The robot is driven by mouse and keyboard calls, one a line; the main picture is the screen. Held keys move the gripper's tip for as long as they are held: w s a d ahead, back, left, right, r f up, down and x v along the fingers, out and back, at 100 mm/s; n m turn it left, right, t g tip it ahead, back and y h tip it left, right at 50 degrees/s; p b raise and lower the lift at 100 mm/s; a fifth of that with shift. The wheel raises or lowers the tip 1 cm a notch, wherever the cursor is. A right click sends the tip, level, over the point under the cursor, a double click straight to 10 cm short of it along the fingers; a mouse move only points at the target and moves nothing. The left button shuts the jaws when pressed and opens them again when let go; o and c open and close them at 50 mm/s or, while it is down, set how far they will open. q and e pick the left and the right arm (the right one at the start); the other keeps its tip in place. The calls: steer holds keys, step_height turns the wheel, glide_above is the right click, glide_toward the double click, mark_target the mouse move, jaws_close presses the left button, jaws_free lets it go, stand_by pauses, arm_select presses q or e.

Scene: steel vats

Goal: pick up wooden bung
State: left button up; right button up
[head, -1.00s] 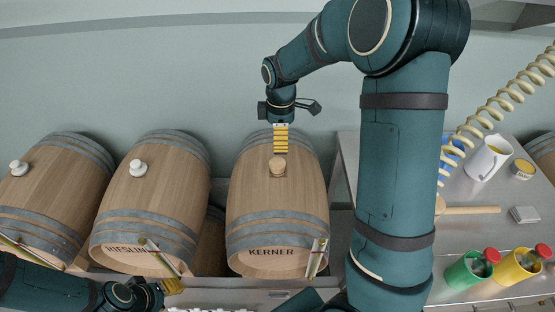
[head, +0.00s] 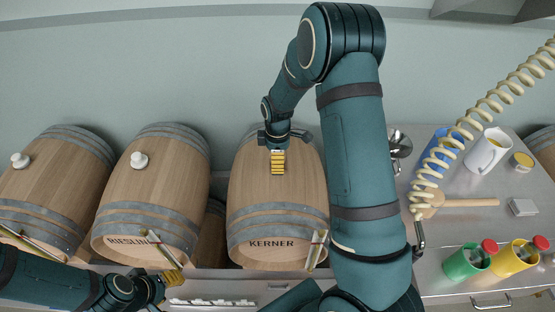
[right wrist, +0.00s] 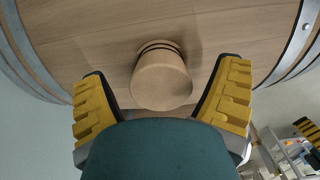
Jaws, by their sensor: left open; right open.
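The wooden bung (right wrist: 162,82) is a short pale cylinder with dark bands near its base, standing in the curved top of the KERNER barrel (head: 246,190). In the right wrist view it stands just ahead of and between the yellow fingers of my right gripper (right wrist: 165,108), which is open with nothing held. In the head view my right gripper (head: 278,162) is over the KERNER barrel and hides the bung. My left gripper (head: 173,277) is low in front of the RIESLING barrel (head: 150,190), open and away from the bung.
Two barrels to the left carry white bungs (head: 139,160), (head: 20,160).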

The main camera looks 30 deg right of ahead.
steer(key=shift+f, duration=0.3)
steer(key=c, duration=1.4)
steer(key=shift+c, duration=0.2)
step_height(320, 180, up, 10)
steer(key=shift+r, duration=0.1)
